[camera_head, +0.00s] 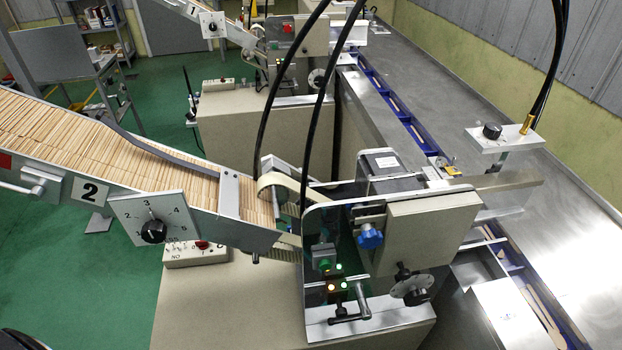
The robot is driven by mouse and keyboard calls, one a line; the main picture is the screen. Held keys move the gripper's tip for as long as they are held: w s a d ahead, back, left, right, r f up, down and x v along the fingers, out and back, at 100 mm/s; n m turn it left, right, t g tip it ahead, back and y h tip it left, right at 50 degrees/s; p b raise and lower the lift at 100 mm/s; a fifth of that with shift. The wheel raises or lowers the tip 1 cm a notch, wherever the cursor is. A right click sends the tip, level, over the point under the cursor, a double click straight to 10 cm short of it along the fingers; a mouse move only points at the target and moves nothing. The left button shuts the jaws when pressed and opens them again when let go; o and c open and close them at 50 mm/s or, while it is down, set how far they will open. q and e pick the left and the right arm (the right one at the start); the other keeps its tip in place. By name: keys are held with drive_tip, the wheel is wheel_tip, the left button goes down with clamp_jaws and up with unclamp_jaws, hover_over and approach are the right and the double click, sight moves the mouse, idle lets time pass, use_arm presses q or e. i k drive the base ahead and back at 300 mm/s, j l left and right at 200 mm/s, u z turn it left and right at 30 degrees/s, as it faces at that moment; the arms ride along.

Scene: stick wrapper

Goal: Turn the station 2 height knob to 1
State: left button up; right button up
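Station 2 is marked by a white plate with a black "2" (89,192) on the side of the near chute. Beside it a square pale dial plate (176,208) carries numbers, with 2, 3, 4 and 5 readable in an arc. A round black knob (153,231) sits at the lower middle of this plate. The number at its left is partly unclear, and the knob's pointer setting is too small to tell. Neither of my grippers is in view, and nothing touches the knob.
The sloping chute (60,135) is full of wooden sticks. The station machine (420,230) has a blue knob (369,237), lit buttons and a lever. Black cables hang in front of it. A control box (195,253) sits below the dial. Green floor (60,280) lies open at left.

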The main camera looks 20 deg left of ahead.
sight(492, 130)
drive_tip(key=u, duration=1.5)
drive_tip(key=l+z, duration=0.1)
drive_tip(key=z, duration=0.3)
drive_tip(key=k+l+z, duration=0.1)
drive_tip(key=z, duration=0.25)
drive_tip(key=l+z, duration=0.2)
drive_tip(key=z, duration=0.2)
drive_tip(key=l+z, duration=0.15)
drive_tip(key=z, duration=0.25)
